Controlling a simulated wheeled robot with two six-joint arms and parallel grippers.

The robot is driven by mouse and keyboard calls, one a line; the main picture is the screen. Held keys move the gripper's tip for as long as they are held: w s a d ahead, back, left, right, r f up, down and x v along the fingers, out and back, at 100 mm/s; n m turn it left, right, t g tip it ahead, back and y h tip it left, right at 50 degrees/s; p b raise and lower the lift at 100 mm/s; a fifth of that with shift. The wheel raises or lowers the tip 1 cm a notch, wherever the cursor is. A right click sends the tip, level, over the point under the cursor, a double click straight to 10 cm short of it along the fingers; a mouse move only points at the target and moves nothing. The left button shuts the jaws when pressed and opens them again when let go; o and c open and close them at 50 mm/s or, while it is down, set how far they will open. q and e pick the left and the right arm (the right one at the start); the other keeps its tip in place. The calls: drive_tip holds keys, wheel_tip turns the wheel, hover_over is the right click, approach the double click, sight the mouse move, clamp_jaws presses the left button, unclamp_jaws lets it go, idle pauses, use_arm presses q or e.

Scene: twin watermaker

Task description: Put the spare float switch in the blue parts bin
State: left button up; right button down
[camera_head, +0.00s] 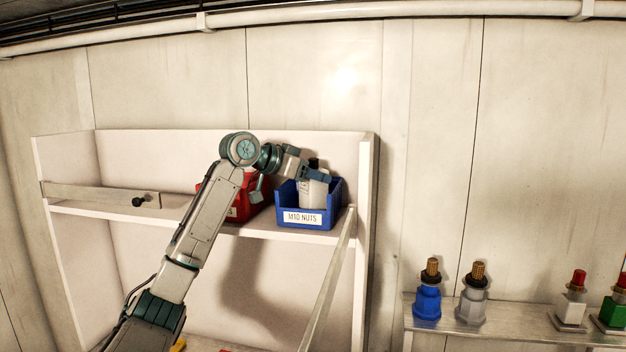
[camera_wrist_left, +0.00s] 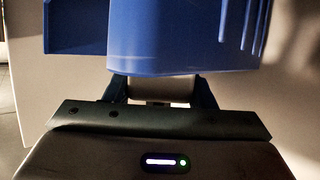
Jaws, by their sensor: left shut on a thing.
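The blue parts bin (camera_head: 333,196), labelled M10 NUTS, stands on the shelf near its right end. A pale cylinder with a dark top (camera_head: 313,193) is upright at the bin, its lower part hidden behind the front wall. It may be the float switch, but I cannot tell for sure. My left gripper (camera_head: 318,175) reaches over the bin from the left and is shut on this pale cylinder. In the left wrist view, the blue bin (camera_wrist_left: 185,35) fills the top, and a pale piece (camera_wrist_left: 160,88) shows between the fingers. My right gripper is not in view.
A red bin (camera_head: 249,207) stands left of the blue bin, partly behind my left arm. The shelf's side panel (camera_head: 366,185) rises close on the right. A lower ledge at right holds several fittings, including a blue one (camera_head: 427,302) and a grey one (camera_head: 472,304).

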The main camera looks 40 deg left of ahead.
use_arm(q)
drive_tip(key=shift+s+a+f, duration=0.1)
drive_tip(key=shift+s+f, duration=0.05)
drive_tip(key=shift+f, duration=0.25)
drive_tip(key=shift+s+a+f, duration=0.1)
drive_tip(key=shift+s+f, duration=0.05)
drive_tip(key=shift+s, duration=0.05)
drive_tip(key=shift+f, duration=0.1)
drive_tip(key=shift+w+f, duration=0.1)
drive_tip(key=shift+w, duration=0.05)
drive_tip(key=o, duration=1.2)
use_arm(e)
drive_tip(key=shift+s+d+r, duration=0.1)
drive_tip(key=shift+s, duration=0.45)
